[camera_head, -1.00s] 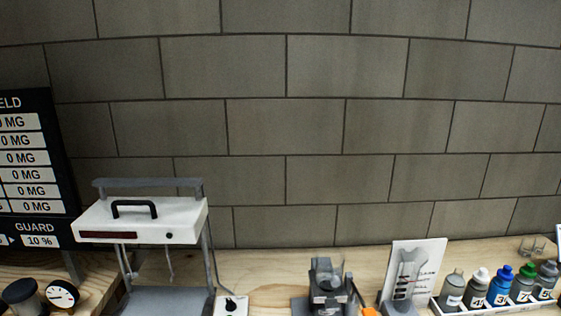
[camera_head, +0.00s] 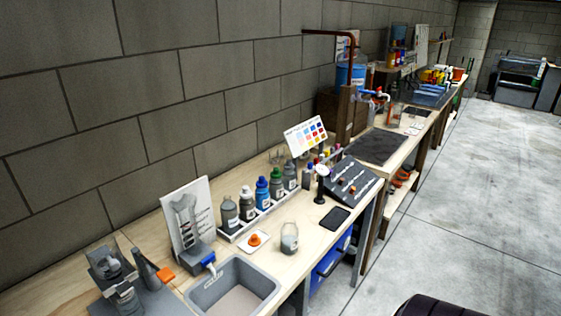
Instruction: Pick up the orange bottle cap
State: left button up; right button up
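A small orange bottle cap (camera_head: 255,238) sits on a white square pad (camera_head: 249,247) on the wooden bench, in front of the bottle rack and left of a clear glass jar (camera_head: 290,240). A second orange object (camera_head: 166,274) lies further left, at the dark grey stand; I cannot tell exactly what it is. Neither of my grippers shows in the head view.
A white rack (camera_head: 237,234) holds several capped bottles (camera_head: 264,194). A grey basin (camera_head: 248,284) is close in front of the cap. A holder with a sign (camera_head: 188,222) stands left. A black sloped panel (camera_head: 350,186) stands right. Open concrete floor (camera_head: 480,200) lies right of the bench.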

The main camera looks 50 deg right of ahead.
aim_at(254, 241)
jog(key=z, duration=1.6)
